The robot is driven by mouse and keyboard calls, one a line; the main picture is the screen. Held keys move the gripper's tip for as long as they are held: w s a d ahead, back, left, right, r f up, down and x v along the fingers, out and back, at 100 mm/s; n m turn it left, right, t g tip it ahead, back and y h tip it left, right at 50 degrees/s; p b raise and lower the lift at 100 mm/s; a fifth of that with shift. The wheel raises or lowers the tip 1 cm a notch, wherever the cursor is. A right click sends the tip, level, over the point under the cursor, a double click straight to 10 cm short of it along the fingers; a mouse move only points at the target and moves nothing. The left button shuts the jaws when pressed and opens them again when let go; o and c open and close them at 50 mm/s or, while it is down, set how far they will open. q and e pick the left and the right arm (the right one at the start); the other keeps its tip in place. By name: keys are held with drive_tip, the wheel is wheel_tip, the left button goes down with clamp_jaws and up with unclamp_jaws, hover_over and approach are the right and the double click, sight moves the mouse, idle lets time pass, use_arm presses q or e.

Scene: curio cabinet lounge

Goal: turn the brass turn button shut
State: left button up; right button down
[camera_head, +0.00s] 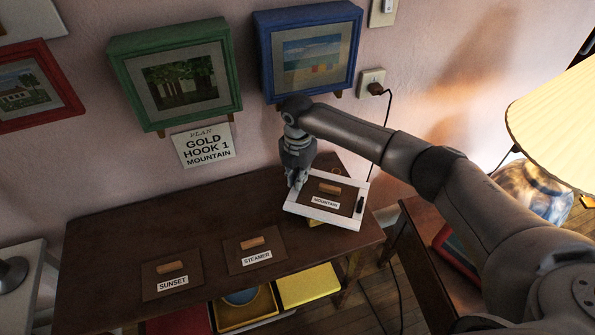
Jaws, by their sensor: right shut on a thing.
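A white frame (329,218) with a brown back panel (343,190) sits at the right end of the dark table. The panel carries a wooden block and the label MOUNTAIN. A small dark fastener (360,204) shows at the frame's right side. My right gripper (296,185) points down at the frame's left side, with its fingers shut. The fingers cover the spot they grip, where the brass turn button appears to be. The button itself is hidden, so its angle cannot be told. My left gripper is out of view.
Two brown panels, SUNSET (173,287) and STEAMER (256,259), lie on the table (110,245). A green frame (222,97) and a blue frame (267,70) hang above. A lamp (557,125) stands at the right. The table's back left is clear.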

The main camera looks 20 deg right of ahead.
drive_tip(key=m+p, duration=0.1)
drive_tip(key=m, duration=0.1)
drive_tip(key=m+p, duration=0.1)
drive_tip(key=p, duration=0.1)
drive_tip(key=shift+s+r+m, duration=0.15)
drive_tip(key=shift+r+m, duration=0.05)
drive_tip(key=shift+m, duration=0.2)
drive_tip(key=m+p, duration=0.3)
drive_tip(key=shift+m, duration=0.3)
drive_tip(key=m+p, duration=0.2)
drive_tip(key=m, duration=0.2)
drive_tip(key=shift+s+p, duration=0.15)
drive_tip(key=shift+p, duration=0.25)
drive_tip(key=shift+f+m+p, duration=0.15)
drive_tip(key=shift+m+p, duration=0.7)
drive_tip(key=shift+m, duration=1.05)
drive_tip(key=c, duration=1.6)
unclamp_jaws()
drive_tip(key=shift+o, duration=0.2)
wheel_tip(320, 180, up, 12)
